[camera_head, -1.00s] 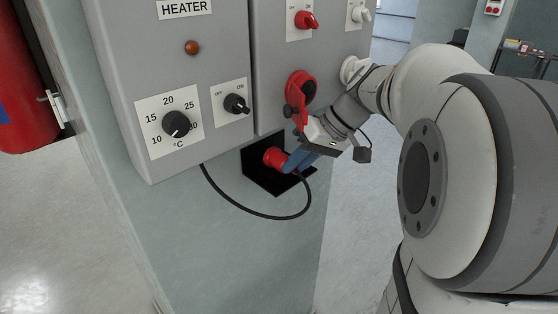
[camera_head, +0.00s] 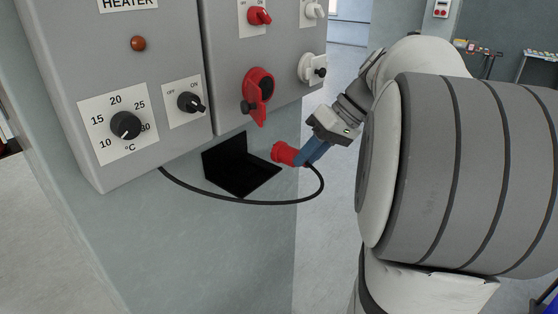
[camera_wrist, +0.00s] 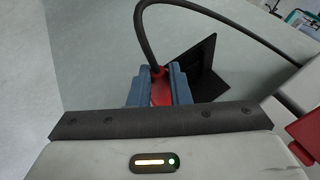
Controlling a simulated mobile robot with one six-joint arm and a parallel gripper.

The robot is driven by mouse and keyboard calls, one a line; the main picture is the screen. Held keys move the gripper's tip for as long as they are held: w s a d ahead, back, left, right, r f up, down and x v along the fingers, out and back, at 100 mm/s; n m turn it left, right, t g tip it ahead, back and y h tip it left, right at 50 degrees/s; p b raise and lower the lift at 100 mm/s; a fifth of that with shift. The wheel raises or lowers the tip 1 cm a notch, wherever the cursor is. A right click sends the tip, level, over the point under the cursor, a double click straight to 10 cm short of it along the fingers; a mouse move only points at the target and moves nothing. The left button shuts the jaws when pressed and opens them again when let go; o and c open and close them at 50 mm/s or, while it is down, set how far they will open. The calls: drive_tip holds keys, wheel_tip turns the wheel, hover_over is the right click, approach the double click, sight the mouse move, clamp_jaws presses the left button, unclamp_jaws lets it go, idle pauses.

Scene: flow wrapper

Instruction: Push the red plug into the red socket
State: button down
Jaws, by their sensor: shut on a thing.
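The red plug (camera_head: 285,153) is held in my gripper (camera_head: 313,153), clear of the black bracket (camera_head: 237,168) on the wall and to its right. Its black cable loops left toward the heater box. In the wrist view the plug (camera_wrist: 160,88) sits between the two blue fingers of my gripper (camera_wrist: 158,85), with the cable rising from it. The red socket (camera_head: 260,92) is on the front of the right-hand grey box, above and left of the plug, and its flap hangs down. The plug and socket are apart.
The grey heater box (camera_head: 120,90) carries a temperature dial (camera_head: 126,125) and a black switch (camera_head: 190,102). A white socket (camera_head: 313,69) is right of the red one. A red switch (camera_head: 259,16) is above. Open floor lies right of the wall.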

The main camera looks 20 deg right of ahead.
drive_tip(key=s+d+b, duration=0.1)
drive_tip(key=s+d, duration=0.2)
drive_tip(key=d, duration=0.5)
drive_tip(key=shift+w, duration=0.1)
